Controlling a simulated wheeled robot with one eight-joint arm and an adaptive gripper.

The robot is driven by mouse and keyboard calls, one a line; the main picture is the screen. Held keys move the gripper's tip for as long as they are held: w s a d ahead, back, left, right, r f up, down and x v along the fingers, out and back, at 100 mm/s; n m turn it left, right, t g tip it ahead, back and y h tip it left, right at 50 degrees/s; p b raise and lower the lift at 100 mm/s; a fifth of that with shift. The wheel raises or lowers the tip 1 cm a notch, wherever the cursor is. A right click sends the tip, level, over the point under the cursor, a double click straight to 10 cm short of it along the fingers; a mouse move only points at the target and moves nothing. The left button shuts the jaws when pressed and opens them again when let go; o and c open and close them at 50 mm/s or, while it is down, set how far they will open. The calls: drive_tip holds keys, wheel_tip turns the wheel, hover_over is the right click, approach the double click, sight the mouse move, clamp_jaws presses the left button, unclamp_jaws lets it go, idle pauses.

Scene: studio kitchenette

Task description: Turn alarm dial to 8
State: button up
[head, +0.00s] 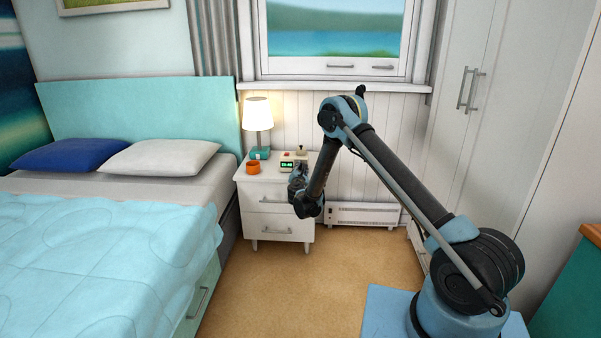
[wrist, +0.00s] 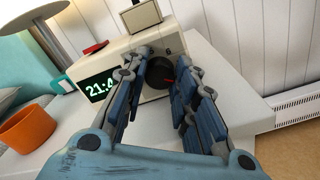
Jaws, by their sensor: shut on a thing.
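The alarm clock (wrist: 118,55) is a cream box with a dark display (wrist: 98,86) showing green digits that begin "21:4". It stands on the white nightstand (head: 276,222), and in the head view it shows small (head: 287,164).
An orange mug (wrist: 27,131) stands left of the clock, near the lamp (wrist: 28,18). The bed (head: 90,245) lies left of the nightstand. A white heater (head: 362,215) is along the wall at right. The floor (head: 285,290) in front is clear.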

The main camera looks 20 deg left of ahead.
drive_tip(key=shift+d+m, duration=0.1)
drive_tip(key=shift+m, duration=0.8)
drive_tip(key=o, duration=1.1)
drive_tip(key=shift+s, duration=0.1)
drive_tip(key=v, duration=0.7)
drive_tip(key=shift+s+d+f, duration=0.1)
